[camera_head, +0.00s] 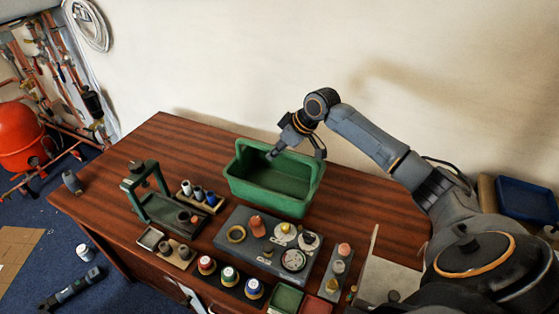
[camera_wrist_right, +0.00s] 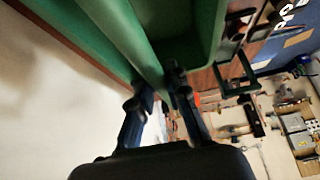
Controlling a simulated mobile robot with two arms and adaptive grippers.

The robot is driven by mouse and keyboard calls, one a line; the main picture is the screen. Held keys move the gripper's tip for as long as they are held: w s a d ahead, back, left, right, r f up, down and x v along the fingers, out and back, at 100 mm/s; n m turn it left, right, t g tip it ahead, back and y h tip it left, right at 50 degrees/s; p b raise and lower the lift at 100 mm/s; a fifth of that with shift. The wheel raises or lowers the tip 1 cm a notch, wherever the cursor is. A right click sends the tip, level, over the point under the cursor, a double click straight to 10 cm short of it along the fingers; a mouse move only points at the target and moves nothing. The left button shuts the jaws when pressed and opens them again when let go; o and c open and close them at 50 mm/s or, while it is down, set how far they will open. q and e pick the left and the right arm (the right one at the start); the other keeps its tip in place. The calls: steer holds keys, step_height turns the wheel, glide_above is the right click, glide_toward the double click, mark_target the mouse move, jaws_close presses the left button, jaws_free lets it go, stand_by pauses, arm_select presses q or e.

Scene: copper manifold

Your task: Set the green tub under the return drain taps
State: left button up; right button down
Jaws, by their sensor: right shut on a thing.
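The green tub (camera_head: 275,192) is an open, empty-looking box at the back middle of the wooden table. It looks upright and at table level; I cannot tell whether its base touches the top. My right gripper (camera_head: 298,153) reaches down to its far rim. In the right wrist view, the gripper (camera_wrist_right: 158,92) is shut on the tub's green rim (camera_wrist_right: 140,45), one finger on each side. Copper pipework (camera_head: 50,55) hangs on the wall at the far left; its return drain taps are too small to make out. My left gripper is out of view.
The wooden table (camera_head: 120,150) holds a green press stand (camera_head: 140,180), a grey gauge tray (camera_head: 240,240) and several small pots in front of the tub. A red tank (camera_head: 18,138) stands at the far left. A dark tool (camera_head: 72,288) lies on the blue floor.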

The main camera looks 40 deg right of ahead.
steer(key=shift+s+d+f, duration=0.2)
steer(key=shift+d+f, duration=0.15)
steer(key=shift+f, duration=0.05)
steer(key=shift+d+f+p, duration=0.1)
steer(key=shift+f+p, duration=0.3)
steer(key=shift+f, duration=1.3)
steer(key=shift+s+f, duration=0.1)
steer(key=c, duration=1.3)
jaws_free()
